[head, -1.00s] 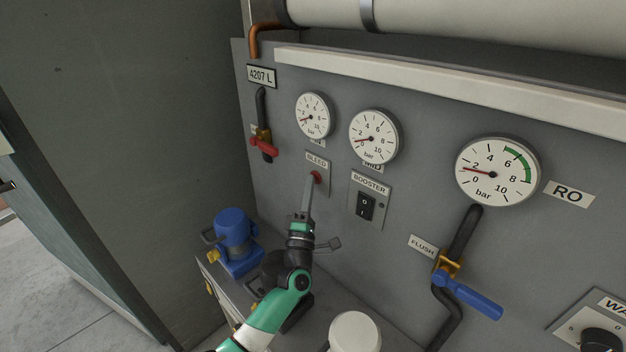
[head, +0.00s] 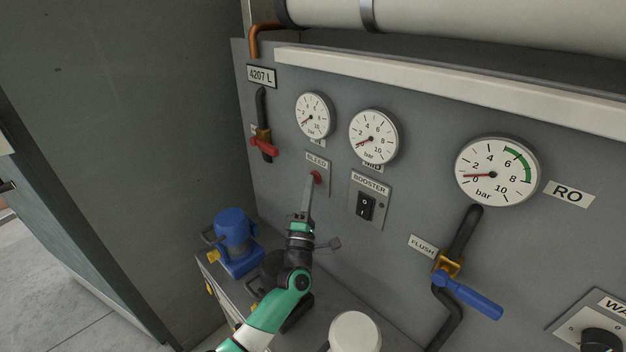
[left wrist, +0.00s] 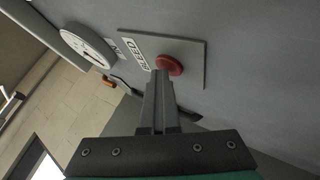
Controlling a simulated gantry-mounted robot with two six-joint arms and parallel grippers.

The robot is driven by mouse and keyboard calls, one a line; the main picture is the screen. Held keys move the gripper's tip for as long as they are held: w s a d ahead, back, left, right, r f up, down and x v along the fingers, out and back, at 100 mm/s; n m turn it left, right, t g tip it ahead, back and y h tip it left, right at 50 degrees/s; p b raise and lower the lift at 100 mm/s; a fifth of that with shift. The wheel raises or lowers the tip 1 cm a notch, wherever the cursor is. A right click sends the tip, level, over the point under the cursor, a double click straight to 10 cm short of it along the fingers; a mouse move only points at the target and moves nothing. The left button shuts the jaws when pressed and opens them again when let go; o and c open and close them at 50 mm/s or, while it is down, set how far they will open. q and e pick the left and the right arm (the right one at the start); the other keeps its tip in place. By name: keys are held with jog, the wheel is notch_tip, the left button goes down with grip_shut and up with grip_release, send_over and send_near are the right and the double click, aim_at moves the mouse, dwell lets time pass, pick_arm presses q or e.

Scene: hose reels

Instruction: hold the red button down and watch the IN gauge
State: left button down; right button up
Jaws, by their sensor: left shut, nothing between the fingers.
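The red button (head: 317,177) sits on a grey plate labelled BLEED (head: 317,160). It also shows in the left wrist view (left wrist: 169,65). My left gripper (head: 309,180) is shut and empty, its fingertips at the button's edge. I cannot tell whether the button is pressed in. The IN gauge (head: 315,115) is the left small dial above the plate, and its label is partly covered. Its needle points to the lower left, near 0. Part of a white dial (left wrist: 87,45) shows in the left wrist view. My right gripper is not in view.
A second small gauge (head: 374,137) sits right of the IN gauge, above the BOOSTER switch (head: 366,206). The large RO gauge (head: 497,172) reads near 0. A red-handled valve (head: 264,147), a blue-handled valve (head: 468,294) and a blue pump (head: 235,240) are nearby.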

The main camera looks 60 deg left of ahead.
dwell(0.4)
pick_arm(q)
jog(key=shift+s+d+p, duration=0.25)
jog(key=shift+s+p, duration=0.4)
jog(key=shift+s, duration=0.25)
jog(key=shift+s+d+p, duration=0.2)
jog(key=shift+s+p, duration=0.2)
jog(key=shift+s, duration=0.4)
jog(key=shift+s+d+p, duration=0.25)
jog(key=shift+s+p, duration=0.1)
jog(key=shift+s, duration=0.5)
jog(key=shift+s+d+p, duration=0.2)
jog(key=shift+s+p, duration=0.2)
jog(key=shift+s, duration=0.4)
